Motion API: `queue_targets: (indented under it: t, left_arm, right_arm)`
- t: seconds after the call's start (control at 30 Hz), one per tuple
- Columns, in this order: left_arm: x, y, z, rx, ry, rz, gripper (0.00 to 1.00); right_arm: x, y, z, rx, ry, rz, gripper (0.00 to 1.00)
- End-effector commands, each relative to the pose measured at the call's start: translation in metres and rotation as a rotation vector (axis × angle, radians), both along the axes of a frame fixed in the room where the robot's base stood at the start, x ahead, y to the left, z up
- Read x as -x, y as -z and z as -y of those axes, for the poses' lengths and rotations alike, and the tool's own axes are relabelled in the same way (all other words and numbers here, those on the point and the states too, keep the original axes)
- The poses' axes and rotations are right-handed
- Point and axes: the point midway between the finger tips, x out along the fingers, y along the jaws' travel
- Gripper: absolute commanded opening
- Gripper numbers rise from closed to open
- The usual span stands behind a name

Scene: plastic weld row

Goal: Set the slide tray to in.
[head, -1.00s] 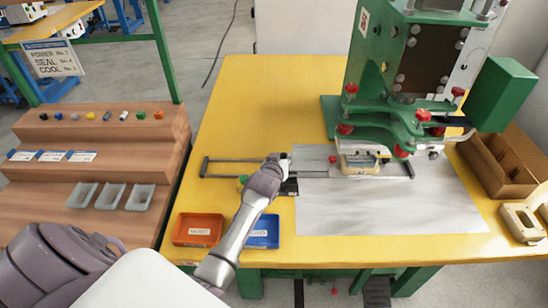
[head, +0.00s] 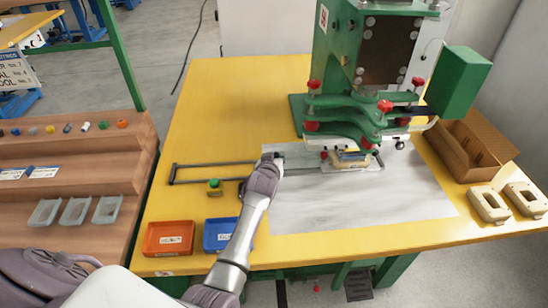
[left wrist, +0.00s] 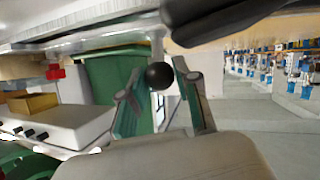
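The slide tray (head: 352,164) is a light carrier with a beige part on it, sitting on dark rails under the green press head. The rails (head: 215,166) run left to right across the yellow table. My left gripper (head: 275,163) is at the left edge of the grey mat, at the tray's left side. In the left wrist view my left gripper (left wrist: 160,90) has its two fingers apart on either side of a round black knob (left wrist: 160,76). Thin gaps seem to show beside the knob; firm contact cannot be seen. My right gripper is not in view.
The green press (head: 360,70) stands over the tray. A green button (head: 214,185), a red bin (head: 168,238) and a blue bin (head: 220,234) are left of my forearm. A cardboard box (head: 470,145) and two beige parts (head: 489,205) lie at the right.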

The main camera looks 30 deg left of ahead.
Motion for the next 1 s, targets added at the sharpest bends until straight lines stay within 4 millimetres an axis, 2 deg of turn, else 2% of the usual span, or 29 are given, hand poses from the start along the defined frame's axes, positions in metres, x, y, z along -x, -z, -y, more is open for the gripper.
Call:
queue_targets:
  t: [0.03,0.13,0.53,1.0]
  left_arm:
    - [-0.001,-0.001,0.004,0.005,0.006,0.003,0.39]
    - [-0.001,-0.001,0.004,0.005,0.005,0.003,0.56]
    - [0.005,-0.003,0.004,0.002,0.003,0.001,0.56]
    - [0.061,-0.027,0.022,0.003,0.006,0.003,0.56]
  right_arm:
    - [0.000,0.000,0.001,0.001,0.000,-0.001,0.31]
    - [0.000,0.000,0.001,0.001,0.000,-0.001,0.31]
    - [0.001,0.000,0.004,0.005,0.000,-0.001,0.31]
    - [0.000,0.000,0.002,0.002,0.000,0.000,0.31]
